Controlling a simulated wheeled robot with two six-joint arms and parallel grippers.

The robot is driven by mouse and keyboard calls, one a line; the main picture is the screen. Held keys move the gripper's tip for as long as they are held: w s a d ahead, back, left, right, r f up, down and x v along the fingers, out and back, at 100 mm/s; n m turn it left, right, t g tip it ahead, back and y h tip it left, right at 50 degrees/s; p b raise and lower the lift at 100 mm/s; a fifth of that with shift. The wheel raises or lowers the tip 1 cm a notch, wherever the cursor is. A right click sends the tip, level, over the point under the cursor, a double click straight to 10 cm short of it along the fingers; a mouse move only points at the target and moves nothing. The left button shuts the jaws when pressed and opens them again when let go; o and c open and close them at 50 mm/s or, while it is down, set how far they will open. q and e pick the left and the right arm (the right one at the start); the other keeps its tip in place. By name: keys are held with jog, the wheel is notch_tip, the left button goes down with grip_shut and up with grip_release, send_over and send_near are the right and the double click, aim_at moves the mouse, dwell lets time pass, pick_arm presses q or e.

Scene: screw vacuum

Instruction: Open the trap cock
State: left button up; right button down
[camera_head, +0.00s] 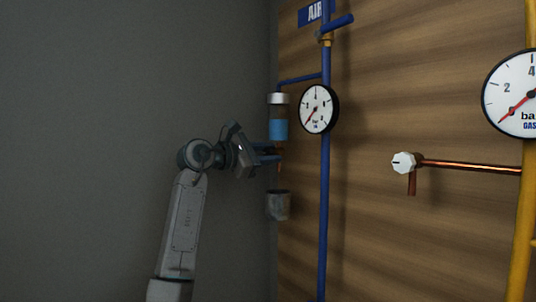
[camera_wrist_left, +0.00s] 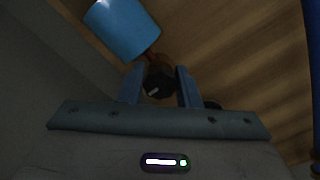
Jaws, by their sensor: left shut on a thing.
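The trap (camera_head: 278,128), a clear cylinder with blue liquid and a silver cap, hangs from the blue air pipe. It also shows as a blue cylinder in the left wrist view (camera_wrist_left: 122,28). A copper outlet stub (camera_head: 280,167) points down below it. The trap cock's dark knob (camera_wrist_left: 159,82), with a light mark, sits at the trap's lower end. My left gripper (camera_head: 266,153) reaches in from the left just under the trap. Its blue fingers are shut on the knob, one on each side. My right gripper is not in view.
A grey cup (camera_head: 278,205) sits below the outlet. The blue pipe (camera_head: 324,210) and its pressure gauge (camera_head: 316,110) stand close to the right. Further right are a white knob (camera_head: 403,162) on a copper pipe and a yellow gas pipe (camera_head: 522,220).

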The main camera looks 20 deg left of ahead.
pick_arm(q)
jog(key=n, duration=0.4)
jog(key=shift+f+n, duration=0.2)
jog(key=shift+n, duration=0.1)
jog(key=n, duration=0.4)
jog(key=shift+w+n+p, duration=0.1)
jog(key=shift+n+p, duration=0.2)
jog(key=shift+p, duration=0.05)
jog(key=n, duration=0.4)
jog(key=shift+f+n+p, duration=0.1)
jog(key=shift+n+p, duration=0.2)
jog(key=n+p, duration=0.1)
jog(key=n, duration=0.3)
jog(key=shift+n, duration=0.4)
jog(key=shift+d, duration=0.1)
jog(key=o, duration=0.7)
